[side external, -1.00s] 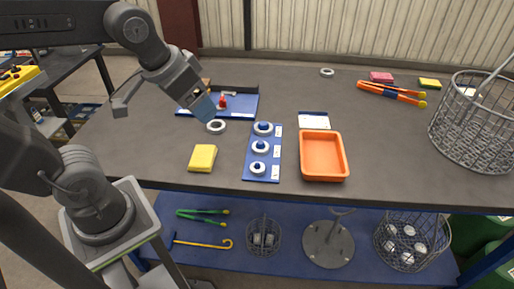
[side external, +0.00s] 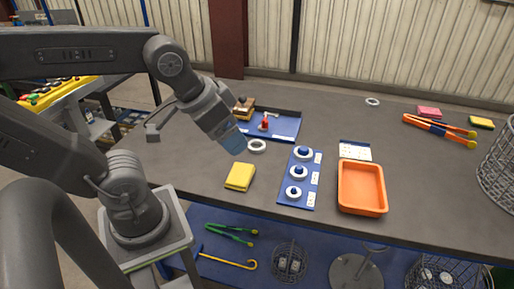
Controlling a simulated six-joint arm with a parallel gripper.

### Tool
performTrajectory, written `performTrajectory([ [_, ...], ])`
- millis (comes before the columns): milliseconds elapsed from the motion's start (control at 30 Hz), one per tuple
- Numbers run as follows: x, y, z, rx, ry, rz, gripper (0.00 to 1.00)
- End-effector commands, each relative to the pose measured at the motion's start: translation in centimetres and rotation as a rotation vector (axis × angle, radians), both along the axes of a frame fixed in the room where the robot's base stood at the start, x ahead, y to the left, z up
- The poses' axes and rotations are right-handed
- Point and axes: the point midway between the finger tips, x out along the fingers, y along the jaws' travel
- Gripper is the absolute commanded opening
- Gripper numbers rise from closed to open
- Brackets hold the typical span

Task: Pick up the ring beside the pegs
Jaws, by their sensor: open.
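A white ring (side external: 257,146) lies flat on the grey table, left of the blue peg board (side external: 301,178). The board has blue pegs in a row with white rings around them. My gripper (side external: 237,146) is above the table with its blue fingertips pointing down, close to the ring's left side in the picture. It holds nothing that I can see. The gap between its fingers is hard to make out from this angle. Another pale ring (side external: 373,101) lies far off at the back of the table.
A yellow sponge (side external: 240,177) lies in front of the ring. An orange tray (side external: 361,187) and a white card (side external: 355,151) are right of the board. A blue tray (side external: 284,127) with a red-handled item is behind. Orange tongs (side external: 440,129) and a wire basket (side external: 498,170) are at right.

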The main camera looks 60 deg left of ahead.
Motion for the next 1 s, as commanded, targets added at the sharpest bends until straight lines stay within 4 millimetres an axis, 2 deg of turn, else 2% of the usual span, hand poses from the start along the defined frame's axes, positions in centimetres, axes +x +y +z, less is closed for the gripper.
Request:
performTrajectory([
  [567, 0.0, 0.0, 0.0, 0.0, 0.0, 0.001, 0.76],
  [667, 0.5, 0.3, 0.1, -0.01, 0.009, 0.032, 0.76],
  [767, 2.1, 1.1, 0.4, -0.043, 0.041, 0.13, 0.76],
  [867, 4.7, 2.7, 0.5, -0.098, 0.091, 0.302, 0.76],
  [1000, 9.0, 6.0, -0.1, -0.185, 0.161, 0.596, 0.76],
])
